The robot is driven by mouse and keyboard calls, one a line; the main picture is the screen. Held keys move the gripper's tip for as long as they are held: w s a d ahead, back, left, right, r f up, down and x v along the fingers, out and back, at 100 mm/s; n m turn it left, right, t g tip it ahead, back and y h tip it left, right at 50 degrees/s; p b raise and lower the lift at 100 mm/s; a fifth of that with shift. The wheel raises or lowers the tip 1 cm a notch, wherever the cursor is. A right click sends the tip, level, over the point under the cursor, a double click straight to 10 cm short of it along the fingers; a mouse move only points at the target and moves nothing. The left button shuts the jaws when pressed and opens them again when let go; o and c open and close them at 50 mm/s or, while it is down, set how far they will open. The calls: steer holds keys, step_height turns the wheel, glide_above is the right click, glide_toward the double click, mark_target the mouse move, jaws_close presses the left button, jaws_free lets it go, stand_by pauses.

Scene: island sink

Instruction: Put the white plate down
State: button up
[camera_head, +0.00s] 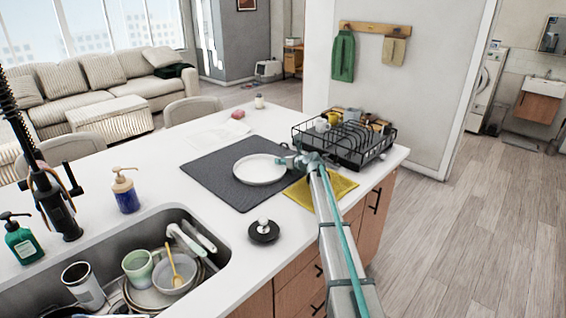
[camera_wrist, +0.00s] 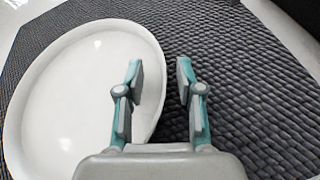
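The white plate (camera_head: 259,170) lies on the dark grey drying mat (camera_head: 215,168) on the island counter. In the wrist view the plate (camera_wrist: 85,95) fills the left half, with the woven mat (camera_wrist: 255,80) beside it. It looks flat on the mat. My gripper (camera_head: 300,160) is at the plate's right edge in the head view. In the wrist view my gripper (camera_wrist: 159,72) has its two fingers apart. The plate's right rim passes between them, nearer the left finger, which overlaps the plate. I see no finger pads pressed together on the rim.
A black dish rack (camera_head: 350,140) with cups stands behind and right of my gripper. A yellow cloth (camera_head: 325,188) lies under my arm. A black sink stopper (camera_head: 264,230), soap bottle (camera_head: 125,192) and sink with dishes (camera_head: 150,270) are nearer. Bare counter lies left of the mat.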

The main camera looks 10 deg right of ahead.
steer(key=b+v, duration=0.2)
steer(key=v, duration=0.9)
steer(key=shift+s+d+r, duration=0.2)
steer(key=shift+s+r, duration=0.1)
steer(key=shift+s, duration=0.15)
